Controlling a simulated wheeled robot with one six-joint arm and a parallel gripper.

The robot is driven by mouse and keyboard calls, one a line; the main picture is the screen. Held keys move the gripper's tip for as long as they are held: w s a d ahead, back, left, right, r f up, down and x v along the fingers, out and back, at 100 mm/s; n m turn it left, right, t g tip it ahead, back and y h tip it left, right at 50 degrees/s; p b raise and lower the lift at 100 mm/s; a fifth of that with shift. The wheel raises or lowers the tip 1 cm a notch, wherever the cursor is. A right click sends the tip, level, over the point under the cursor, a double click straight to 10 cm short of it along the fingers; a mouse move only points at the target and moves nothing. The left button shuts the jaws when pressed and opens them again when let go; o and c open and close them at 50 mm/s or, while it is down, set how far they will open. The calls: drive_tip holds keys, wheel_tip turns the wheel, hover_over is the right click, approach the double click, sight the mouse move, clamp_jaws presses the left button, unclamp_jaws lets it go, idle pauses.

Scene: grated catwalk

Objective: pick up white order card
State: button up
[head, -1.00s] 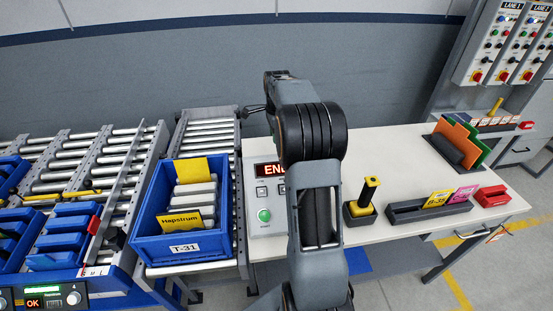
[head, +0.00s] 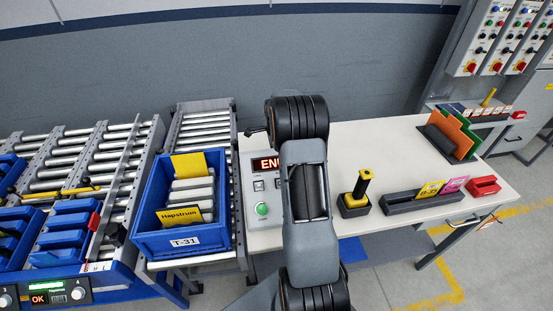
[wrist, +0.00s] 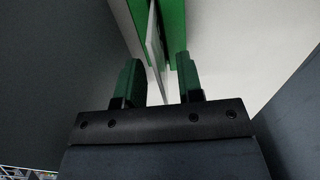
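In the wrist view a thin white sheet, apparently the white order card (wrist: 154,42), is seen nearly edge-on. It stands against or close to a green surface (wrist: 176,25). My gripper (wrist: 158,62) shows two green-tipped fingers standing apart. The lower part of the white sheet lies between or just beyond them, with visible gaps beside it; I see no grip on it. In the head view my arm hides the gripper, and I cannot make out the card there.
A blue bin (head: 152,242) marked T-31 stands on rollers at left. On the white table (head: 385,150) are a control box (head: 262,233), a yellow-handled stamp (head: 359,192), a dark card holder (head: 402,206), a red block (head: 483,186) and a rack with orange (head: 455,132) and green boards.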

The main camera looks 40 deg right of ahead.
drive_tip(key=shift+f, duration=1.35)
clamp_jaws()
